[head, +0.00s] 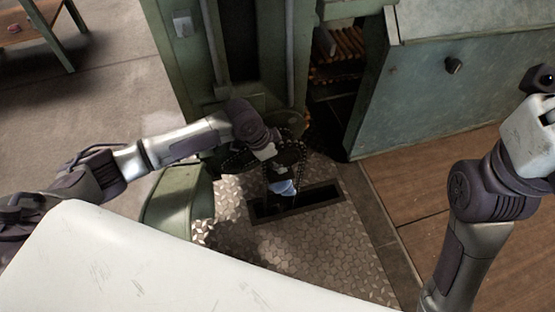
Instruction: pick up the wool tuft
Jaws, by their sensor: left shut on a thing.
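A small pale blue, soft-looking tuft (284,187), which I take to be the wool tuft, shows at the tip of my left gripper (283,192). The gripper points down and is shut on it. The tuft is over or in a dark rectangular slot (318,197) in a patterned metal floor plate; its exact height is hard to judge. The dark fingers and the shadow around them hide part of it. My right arm stands at the right edge of the head view; its gripper does not show.
Green machine housing (185,85) rises behind the slot, with a dark opening at its right. A grey-green cabinet (460,85) with a knob stands at right. A rounded green cover (180,203) is close left of the plate. Wooden boards (420,190) lie right of the plate.

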